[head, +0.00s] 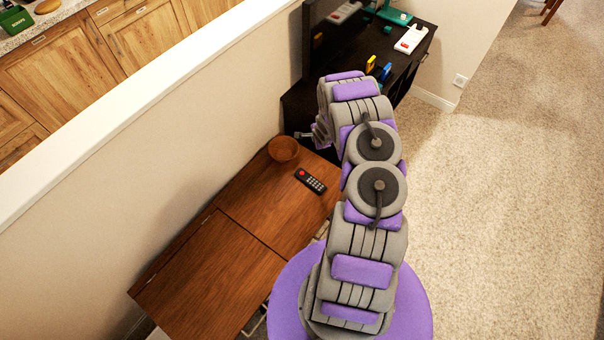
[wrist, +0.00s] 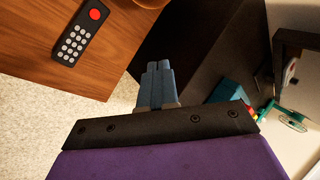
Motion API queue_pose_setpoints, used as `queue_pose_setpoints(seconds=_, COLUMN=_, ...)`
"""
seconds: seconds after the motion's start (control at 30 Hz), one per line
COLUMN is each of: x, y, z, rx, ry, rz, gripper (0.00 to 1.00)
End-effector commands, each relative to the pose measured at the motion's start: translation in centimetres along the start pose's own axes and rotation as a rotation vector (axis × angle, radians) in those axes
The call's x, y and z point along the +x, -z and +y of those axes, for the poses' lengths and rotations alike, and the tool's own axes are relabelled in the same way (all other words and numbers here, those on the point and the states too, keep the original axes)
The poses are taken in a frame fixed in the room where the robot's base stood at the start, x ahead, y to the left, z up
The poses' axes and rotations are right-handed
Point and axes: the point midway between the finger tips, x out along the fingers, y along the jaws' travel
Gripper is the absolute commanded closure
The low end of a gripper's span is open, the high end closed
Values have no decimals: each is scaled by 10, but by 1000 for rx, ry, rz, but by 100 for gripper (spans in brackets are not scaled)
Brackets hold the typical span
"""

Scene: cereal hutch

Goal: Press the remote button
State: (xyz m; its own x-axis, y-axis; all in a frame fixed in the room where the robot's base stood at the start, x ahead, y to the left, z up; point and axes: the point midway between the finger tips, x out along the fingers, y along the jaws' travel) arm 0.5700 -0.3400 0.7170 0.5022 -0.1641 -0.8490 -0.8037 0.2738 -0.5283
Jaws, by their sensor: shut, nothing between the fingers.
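The black remote (head: 314,183) lies flat on the brown wooden table, with a red button (head: 301,174) at one end and several pale keys. In the wrist view the remote (wrist: 80,38) is at the upper left, its red button (wrist: 95,14) toward the top edge. My gripper (head: 302,134) is near the far end of the table, beyond the remote and beside the bowl in the head view. In the wrist view its blue-grey fingers (wrist: 158,72) are together and empty, to the right of the remote and apart from it.
A brown bowl (head: 284,149) stands on the wooden table (head: 215,262) near the remote. A black stand (head: 398,68) beyond holds a white item with red (head: 411,39) and small colored objects. A low wall (head: 150,110) runs along the left. Carpet (head: 490,200) is clear at right.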

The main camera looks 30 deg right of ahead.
Motion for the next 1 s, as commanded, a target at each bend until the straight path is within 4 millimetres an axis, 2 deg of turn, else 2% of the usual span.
queue_pose_setpoints(seconds=0.03, x=17, y=-4, z=16, rx=62, ry=10, rz=-32, gripper=100)
queue_pose_setpoints(seconds=0.1, x=36, y=-13, z=29, rx=152, ry=42, rz=-82, gripper=100)
queue_pose_setpoints(seconds=0.2, x=57, y=-26, z=44, rx=275, ry=80, rz=-150, gripper=100)
queue_pose_setpoints(seconds=0.33, x=75, y=-42, z=60, rx=404, ry=113, rz=-224, gripper=100)
queue_pose_setpoints(seconds=0.53, x=85, y=-55, z=67, rx=502, ry=140, rz=-282, gripper=100)
queue_pose_setpoints(seconds=1.0, x=88, y=-56, z=69, rx=512, ry=142, rz=-288, gripper=100)
